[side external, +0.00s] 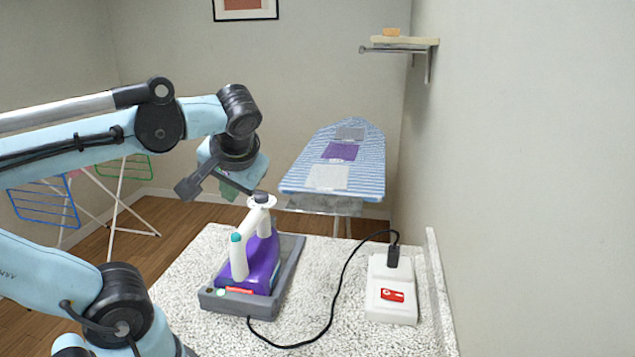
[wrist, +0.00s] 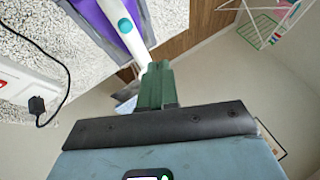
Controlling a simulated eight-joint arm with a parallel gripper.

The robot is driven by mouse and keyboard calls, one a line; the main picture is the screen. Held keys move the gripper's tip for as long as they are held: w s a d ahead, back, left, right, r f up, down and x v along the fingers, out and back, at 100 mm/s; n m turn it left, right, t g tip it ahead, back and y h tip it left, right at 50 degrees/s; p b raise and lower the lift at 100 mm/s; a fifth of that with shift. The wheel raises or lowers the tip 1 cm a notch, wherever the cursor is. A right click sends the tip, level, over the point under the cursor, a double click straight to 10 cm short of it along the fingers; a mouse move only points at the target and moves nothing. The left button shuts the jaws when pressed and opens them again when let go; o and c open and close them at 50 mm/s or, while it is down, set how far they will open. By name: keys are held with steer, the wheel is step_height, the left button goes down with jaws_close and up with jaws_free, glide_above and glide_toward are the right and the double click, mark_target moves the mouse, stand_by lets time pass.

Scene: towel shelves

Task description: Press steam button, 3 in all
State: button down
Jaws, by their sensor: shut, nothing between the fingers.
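The steam iron has a purple body (side external: 262,262) and a white handle (side external: 240,262). It rests on a grey base (side external: 292,262) on the speckled counter. A round teal button (side external: 237,238) sits on the handle; it also shows in the wrist view (wrist: 125,26). A dark knob (side external: 262,198) tops the far end of the handle. My gripper (side external: 232,190) is above and left of that far end. In the wrist view its green fingers (wrist: 157,72) are together and empty, overlapping the handle's end. I cannot tell whether they touch it.
A black cord (side external: 330,315) loops across the counter to a white box with a red switch (side external: 391,305). The wall stands close on the right. A striped ironing board (side external: 368,160) with folded cloths is behind the counter; drying racks (side external: 45,203) are at left.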

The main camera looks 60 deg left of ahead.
mark_target(237, 236)
steer(key=shift+r, duration=0.1)
step_height(237, 236, up, 4)
steer(key=shift+f, duration=0.2)
stand_by(0.3)
steer(key=shift+f, duration=4.4)
steer(key=shift+f, duration=0.2)
steer(key=shift+f, duration=0.25)
